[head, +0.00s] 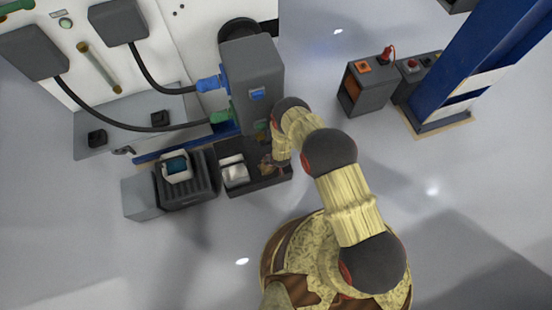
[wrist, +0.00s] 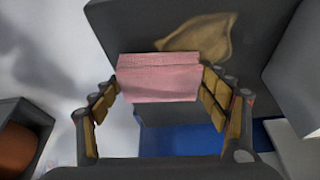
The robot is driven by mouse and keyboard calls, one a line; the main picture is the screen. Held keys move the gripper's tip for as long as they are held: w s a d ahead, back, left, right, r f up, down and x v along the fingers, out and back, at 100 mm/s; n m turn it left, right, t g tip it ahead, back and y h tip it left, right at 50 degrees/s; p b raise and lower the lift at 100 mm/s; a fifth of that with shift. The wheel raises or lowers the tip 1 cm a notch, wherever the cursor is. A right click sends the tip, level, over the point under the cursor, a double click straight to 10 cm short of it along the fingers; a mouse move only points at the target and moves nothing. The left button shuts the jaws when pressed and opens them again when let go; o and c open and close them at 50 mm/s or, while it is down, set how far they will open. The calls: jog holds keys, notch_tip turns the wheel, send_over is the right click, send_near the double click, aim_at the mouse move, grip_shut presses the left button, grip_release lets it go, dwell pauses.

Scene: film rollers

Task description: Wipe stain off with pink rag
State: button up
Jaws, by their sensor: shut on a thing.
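The pink rag (wrist: 158,85) is a flat, folded block between my gripper's (wrist: 160,88) two fingers in the wrist view. The fingers are closed onto its left and right sides. A tan-brown stain (wrist: 203,34) lies on a dark grey surface (wrist: 120,20) just beyond the rag, up and to the right. The rag's top edge overlaps or nearly reaches the stain's lower edge; I cannot tell whether it touches. In the head view my arm ends beside the tall grey machine box (head: 262,75), and the rag and stain cannot be made out clearly there.
A dark open tray (head: 258,184) with a white item (head: 234,172) sits below my arm's end. A dark ribbed case (head: 188,188) stands left of it. Hoses run to the machine box.

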aim_at(263, 167)
jog(key=shift+f, duration=0.7)
jog(key=shift+s+a+r, duration=0.1)
jog(key=shift+s+a, duration=0.15)
jog(key=shift+a, duration=0.7)
jog(key=shift+s+a+r, duration=0.1)
jog(key=shift+s+a, duration=0.15)
jog(key=shift+a, duration=0.65)
jog(key=shift+s+a+f, duration=0.1)
jog(key=shift+s+a, duration=0.25)
jog(key=shift+a, duration=0.85)
jog(key=shift+s+a+f, duration=0.1)
jog(key=shift+s+a, duration=0.25)
jog(key=shift+a, duration=0.85)
jog(key=shift+s+a+f, duration=0.1)
jog(key=shift+s+a, duration=0.25)
jog(key=shift+a, duration=0.85)
jog(key=shift+w+d, duration=0.2)
jog(key=shift+d, duration=0.75)
jog(key=shift+w+d, duration=0.2)
jog(key=shift+d, duration=0.7)
